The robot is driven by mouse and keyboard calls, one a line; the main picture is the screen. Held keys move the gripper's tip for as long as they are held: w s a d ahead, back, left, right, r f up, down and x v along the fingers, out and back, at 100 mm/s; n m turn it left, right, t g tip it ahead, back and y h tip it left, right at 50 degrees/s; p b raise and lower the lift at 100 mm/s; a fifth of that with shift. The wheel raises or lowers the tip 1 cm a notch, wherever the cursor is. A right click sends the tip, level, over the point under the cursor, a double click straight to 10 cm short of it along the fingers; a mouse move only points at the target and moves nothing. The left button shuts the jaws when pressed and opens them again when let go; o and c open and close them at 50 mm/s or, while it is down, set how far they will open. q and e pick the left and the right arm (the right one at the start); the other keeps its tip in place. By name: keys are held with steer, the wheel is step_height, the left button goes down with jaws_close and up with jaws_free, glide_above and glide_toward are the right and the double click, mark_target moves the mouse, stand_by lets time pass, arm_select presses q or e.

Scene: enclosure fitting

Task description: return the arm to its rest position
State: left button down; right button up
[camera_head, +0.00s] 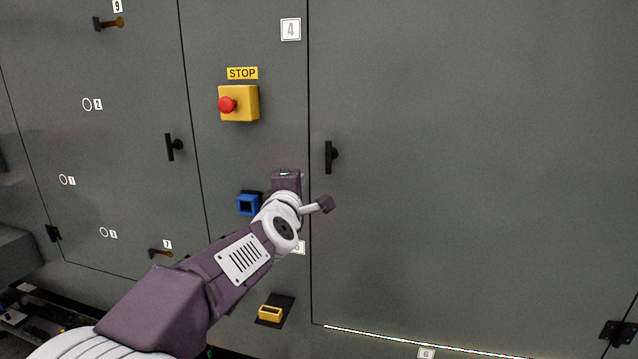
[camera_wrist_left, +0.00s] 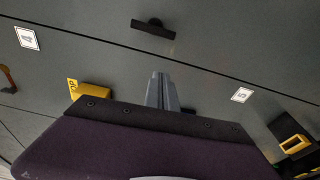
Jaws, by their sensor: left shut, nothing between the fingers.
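My left arm (camera_head: 235,262) reaches up from the lower left in the head view, in front of the grey cabinet (camera_head: 460,180). My left gripper's dark purple body (camera_head: 286,182) is between the blue square socket and the black door handle, and it hides its own fingers there. In the left wrist view the two grey fingers (camera_wrist_left: 162,90) are together, with nothing between them. They point towards the cabinet front; whether they touch it I cannot tell. My right gripper is in neither view.
A yellow STOP box (camera_head: 240,103) with a red button is above the gripper. A blue socket (camera_head: 247,205) lies close left, a black handle (camera_head: 329,157) close right. A yellow socket (camera_head: 270,313) is below. The wide right door is otherwise clear.

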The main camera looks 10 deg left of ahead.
arm_select(q)
steer(key=s+d+f+m+g+h+p, duration=0.1)
steer(key=s+f+m+g+p, duration=0.35)
steer(key=f, duration=0.65)
steer(key=s+d+f+m+g+h+p, duration=0.1)
steer(key=s+f+m+g+p, duration=0.1)
steer(key=s+f+m+g, duration=0.95)
steer(key=s+f+m, duration=0.3)
steer(key=s+f, duration=0.8)
steer(key=s, duration=0.4)
steer(key=shift+a+m+g, duration=0.3)
steer(key=shift+a+g, duration=0.1)
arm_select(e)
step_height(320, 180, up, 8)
